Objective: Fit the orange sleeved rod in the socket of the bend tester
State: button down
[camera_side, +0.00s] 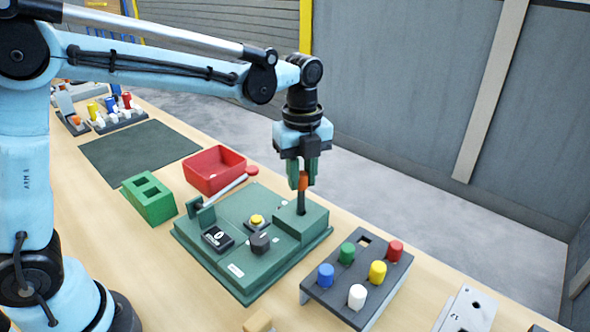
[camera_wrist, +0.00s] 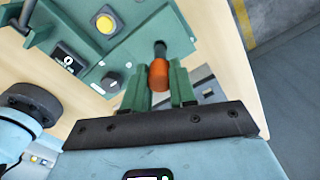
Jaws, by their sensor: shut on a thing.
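My gripper (camera_side: 303,174) is shut on the orange sleeved rod (camera_side: 302,182) by its orange sleeve. The rod points down, and its dark lower part meets the raised block at the right end of the green bend tester (camera_side: 205,262). How deep it sits in the socket I cannot tell. In the wrist view the orange sleeve (camera_wrist: 158,75) lies between the green fingers of my gripper (camera_wrist: 160,88), with the dark shaft beyond it. The socket opening is hidden by the rod.
A grey rack (camera_side: 325,290) with several coloured sleeved pegs and one empty square hole stands right of the tester. A red bin (camera_side: 214,170) and green block (camera_side: 150,199) stand behind and left. The tester's lever (camera_side: 225,190) rises beside the bin. A dark mat (camera_side: 140,150) is bare.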

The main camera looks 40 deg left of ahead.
aim_at(301, 188)
jog(key=shift+f, duration=2.75)
jog(key=c, duration=0.8)
grip_release()
jog(key=shift+c, duration=0.2)
jog(key=shift+r, duration=0.1)
notch_tip(301, 188, up, 12)
jog(key=shift+s+a+n, duration=0.15)
jog(key=shift+s+n, duration=0.05)
jog(key=shift+n, duration=0.1)
jog(key=s+a+f+n+t, duration=0.3)
jog(key=s+n, duration=0.3)
jog(key=n, duration=0.5)
jog(key=s+a+f+n+t, duration=0.2)
jog(key=s+a+n+t, duration=0.2)
jog(key=n, duration=0.7)
jog(key=s, duration=0.2)
jog(key=shift+s+f+n, duration=0.3)
jog(key=shift+s+f, duration=0.05)
jog(key=shift+f, duration=0.05)
